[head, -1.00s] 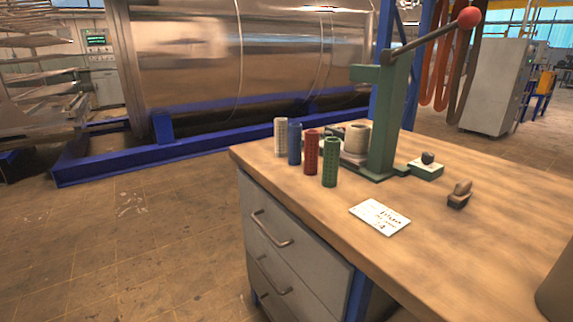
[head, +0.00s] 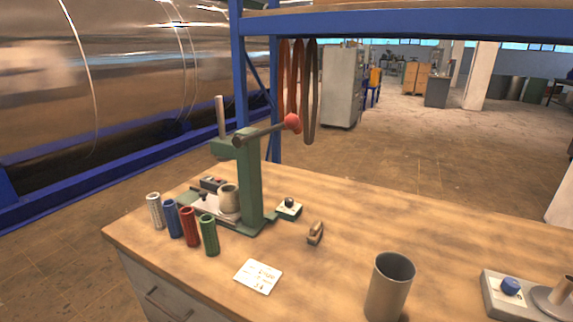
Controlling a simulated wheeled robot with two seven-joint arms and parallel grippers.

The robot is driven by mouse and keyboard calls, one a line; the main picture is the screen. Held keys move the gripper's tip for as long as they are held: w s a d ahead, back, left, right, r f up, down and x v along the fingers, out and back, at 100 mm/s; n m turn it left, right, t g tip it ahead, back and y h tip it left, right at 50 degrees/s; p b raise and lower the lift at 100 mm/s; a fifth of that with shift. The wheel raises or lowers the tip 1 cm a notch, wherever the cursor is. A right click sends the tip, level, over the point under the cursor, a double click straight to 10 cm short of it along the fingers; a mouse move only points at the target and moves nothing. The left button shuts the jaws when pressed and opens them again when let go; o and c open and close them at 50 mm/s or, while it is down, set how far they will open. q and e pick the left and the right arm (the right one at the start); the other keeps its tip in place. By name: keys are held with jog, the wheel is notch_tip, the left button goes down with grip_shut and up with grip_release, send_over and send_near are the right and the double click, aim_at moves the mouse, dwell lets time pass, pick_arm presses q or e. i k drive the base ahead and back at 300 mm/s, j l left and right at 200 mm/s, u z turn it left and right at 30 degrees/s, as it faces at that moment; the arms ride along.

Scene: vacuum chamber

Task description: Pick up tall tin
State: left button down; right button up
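A tall grey tin (head: 388,288), an open-topped cylinder, stands upright near the front of the wooden workbench (head: 330,220), right of centre in the head view. Its bottom edge lies close to the lower picture edge. Nothing touches the tin that I can see. Neither of my grippers shows in the head view.
A green lever press (head: 250,185) with a red knob stands at the left of the bench. White, blue, red and green cylinders (head: 209,235) stand beside it. A white card (head: 258,276) and a small stamp-like object (head: 315,233) lie left of the tin; a grey device (head: 510,286) stands right.

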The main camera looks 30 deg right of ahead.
aim_at(393, 274)
jog(key=z, duration=1.6)
jog(key=k+l+z, duration=0.1)
jog(key=l, duration=0.3)
